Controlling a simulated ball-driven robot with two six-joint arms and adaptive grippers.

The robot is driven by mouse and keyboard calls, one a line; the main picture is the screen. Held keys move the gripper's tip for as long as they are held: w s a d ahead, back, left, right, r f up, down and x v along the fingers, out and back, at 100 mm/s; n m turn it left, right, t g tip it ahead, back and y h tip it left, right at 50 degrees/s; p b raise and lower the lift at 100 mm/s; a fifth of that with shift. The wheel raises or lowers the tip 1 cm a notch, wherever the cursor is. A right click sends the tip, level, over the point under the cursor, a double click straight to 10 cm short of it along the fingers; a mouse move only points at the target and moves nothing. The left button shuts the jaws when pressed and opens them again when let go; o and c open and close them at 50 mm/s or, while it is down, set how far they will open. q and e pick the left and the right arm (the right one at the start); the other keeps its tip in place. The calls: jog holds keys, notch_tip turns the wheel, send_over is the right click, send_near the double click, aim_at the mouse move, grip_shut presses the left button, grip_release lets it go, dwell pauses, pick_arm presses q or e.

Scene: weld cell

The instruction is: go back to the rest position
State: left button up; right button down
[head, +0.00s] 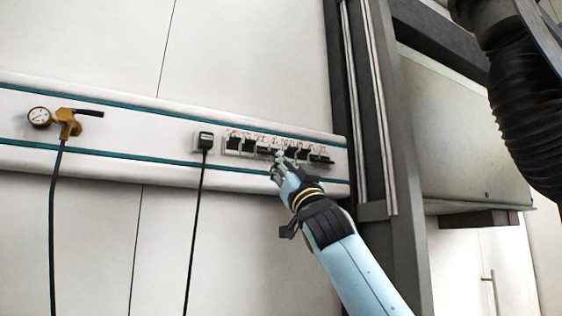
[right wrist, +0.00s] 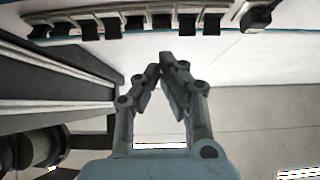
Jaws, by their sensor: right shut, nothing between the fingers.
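My right gripper (head: 279,160) is in front of the wall rail, close to a row of black switches (head: 265,150). In the right wrist view my right gripper (right wrist: 160,66) has its fingertips together with nothing between them. The row of black switches (right wrist: 130,25) runs along the top of that view, beyond the fingertips. A small gap seems to lie between fingertips and switches in that view. My left gripper is in neither view.
The white wall rail (head: 120,130) carries a gauge with a yellow valve (head: 68,124) and a black plug (head: 205,141) with a hanging cable. A dark metal frame (head: 405,180) stands right of the rail. A ribbed black hose (head: 525,120) hangs at upper right.

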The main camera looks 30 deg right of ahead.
jog(key=shift+f, duration=0.7)
